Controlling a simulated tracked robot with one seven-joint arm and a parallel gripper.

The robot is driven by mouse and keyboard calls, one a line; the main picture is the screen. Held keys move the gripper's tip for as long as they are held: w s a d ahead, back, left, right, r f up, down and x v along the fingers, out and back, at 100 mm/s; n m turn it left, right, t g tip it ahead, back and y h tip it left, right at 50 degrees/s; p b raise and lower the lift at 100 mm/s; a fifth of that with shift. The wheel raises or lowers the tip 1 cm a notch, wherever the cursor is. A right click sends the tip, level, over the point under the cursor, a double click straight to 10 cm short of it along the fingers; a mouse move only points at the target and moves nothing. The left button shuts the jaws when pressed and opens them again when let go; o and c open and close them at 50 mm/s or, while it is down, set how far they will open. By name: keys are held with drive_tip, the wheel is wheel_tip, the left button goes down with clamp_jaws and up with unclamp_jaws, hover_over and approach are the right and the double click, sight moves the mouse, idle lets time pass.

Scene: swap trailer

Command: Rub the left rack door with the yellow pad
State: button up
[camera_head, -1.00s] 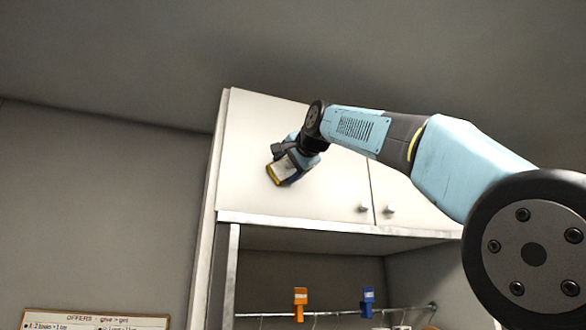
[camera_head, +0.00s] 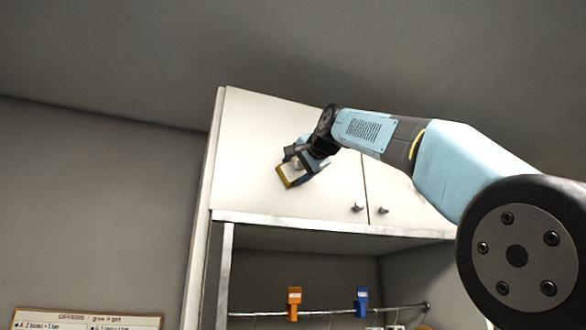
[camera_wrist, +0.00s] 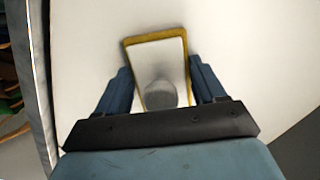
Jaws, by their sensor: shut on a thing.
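The left rack door (camera_head: 250,150) is a cream cupboard door with a small knob (camera_head: 357,207) at its lower right corner. My gripper (camera_head: 298,165) is in front of the middle of this door. It is shut on the yellow pad (camera_head: 285,178), which has a pale back and a yellow edge. In the wrist view the pad (camera_wrist: 150,60) sits between my two blue fingers (camera_wrist: 160,88), with a grey round grip (camera_wrist: 161,93) on its back. The pad's face is turned to the door and hidden. I cannot tell for sure whether it touches the door.
The right door (camera_head: 405,205) adjoins at the right, partly behind my arm. Below is an open bay with a rail (camera_head: 330,312) holding an orange clip (camera_head: 294,303) and a blue clip (camera_head: 361,301). An offers board (camera_head: 88,318) is at the lower left.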

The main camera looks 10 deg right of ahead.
sight(281, 167)
drive_tip(key=w+d, duration=0.1)
drive_tip(key=d, duration=0.5)
drive_tip(key=shift+w, duration=0.4)
drive_tip(key=shift+d, duration=0.1)
drive_tip(key=shift+s+a, duration=0.45)
drive_tip(key=shift+a, duration=1.3)
drive_tip(key=shift+s+a, duration=0.5)
drive_tip(key=shift+a, duration=1.2)
drive_tip(key=shift+s+a, duration=0.45)
drive_tip(key=shift+a, duration=1.3)
drive_tip(key=shift+s, duration=0.15)
drive_tip(key=shift+v, duration=2.9)
drive_tip(key=shift+s+a+f, duration=0.15)
drive_tip(key=shift+f, duration=0.05)
drive_tip(key=shift+v, duration=1.4)
